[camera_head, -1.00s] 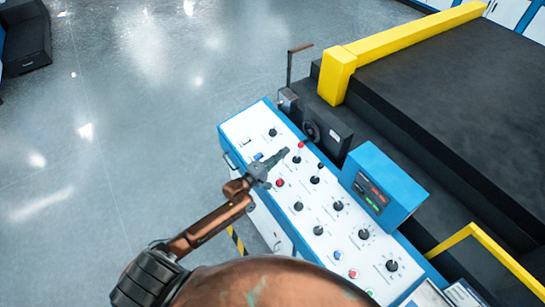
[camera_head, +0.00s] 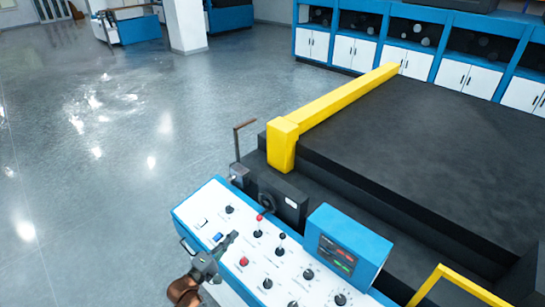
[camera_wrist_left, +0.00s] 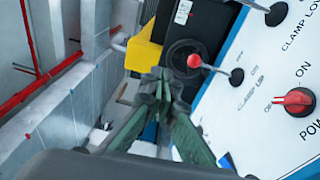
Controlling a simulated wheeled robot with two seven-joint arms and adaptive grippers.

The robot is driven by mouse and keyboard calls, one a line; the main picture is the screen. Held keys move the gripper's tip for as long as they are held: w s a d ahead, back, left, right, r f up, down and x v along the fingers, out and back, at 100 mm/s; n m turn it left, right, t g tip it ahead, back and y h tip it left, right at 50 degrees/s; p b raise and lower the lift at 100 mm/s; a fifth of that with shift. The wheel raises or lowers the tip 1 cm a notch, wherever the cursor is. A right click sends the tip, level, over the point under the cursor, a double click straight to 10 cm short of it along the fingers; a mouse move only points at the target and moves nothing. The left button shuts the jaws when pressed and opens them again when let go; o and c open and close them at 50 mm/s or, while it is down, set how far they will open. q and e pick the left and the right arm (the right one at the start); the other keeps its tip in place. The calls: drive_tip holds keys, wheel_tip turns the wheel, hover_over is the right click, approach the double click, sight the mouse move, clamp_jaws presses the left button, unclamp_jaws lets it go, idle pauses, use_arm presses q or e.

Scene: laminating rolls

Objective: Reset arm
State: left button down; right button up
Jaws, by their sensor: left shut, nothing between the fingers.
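My left gripper (camera_head: 231,239) is shut and empty. There the red ball of the lever (camera_wrist_left: 194,61) shows just right of the fingertips, and the red POWER knob (camera_wrist_left: 296,100) is farther right. I cannot tell the exact gap to the panel. My right gripper is not in view.
A blue display box (camera_head: 348,243) stands on the console among several black knobs. Behind are a crank handle (camera_head: 238,140), a yellow bar (camera_head: 340,105) and a large black machine bed (camera_head: 420,150). A yellow rail (camera_head: 455,283) is at lower right. The floor (camera_head: 90,200) to the left is clear.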

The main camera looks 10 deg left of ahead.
use_arm(q)
drive_tip(key=s+d+f+m+g+y, duration=0.1)
drive_tip(key=s+d+f+m+g, duration=0.1)
drive_tip(key=s+f+m+g, duration=0.25)
drive_tip(key=s+d+f+m+g+y, duration=0.1)
drive_tip(key=s+d+f+m+g, duration=0.1)
drive_tip(key=s+f+m, duration=0.35)
drive_tip(key=s+a+f+m+g+y, duration=0.2)
drive_tip(key=s+a+g+y, duration=0.15)
drive_tip(key=s, duration=0.85)
drive_tip(key=s+a+f+m+g+y, duration=0.2)
drive_tip(key=s+a+g, duration=0.25)
drive_tip(key=s, duration=0.75)
wheel_tip(320, 180, down, 37)
drive_tip(key=s+b, duration=0.2)
drive_tip(key=b, duration=0.5)
drive_tip(key=s+f+g+b, duration=0.1)
drive_tip(key=s+f+b, duration=0.2)
drive_tip(key=s+f, duration=0.6)
drive_tip(key=s+d+f+m+g+b, duration=0.1)
drive_tip(key=s+f+b, duration=0.2)
drive_tip(key=s+f, duration=0.7)
wheel_tip(320, 180, down, 6)
drive_tip(key=shift+s+r, duration=0.2)
drive_tip(key=shift+s, duration=0.1)
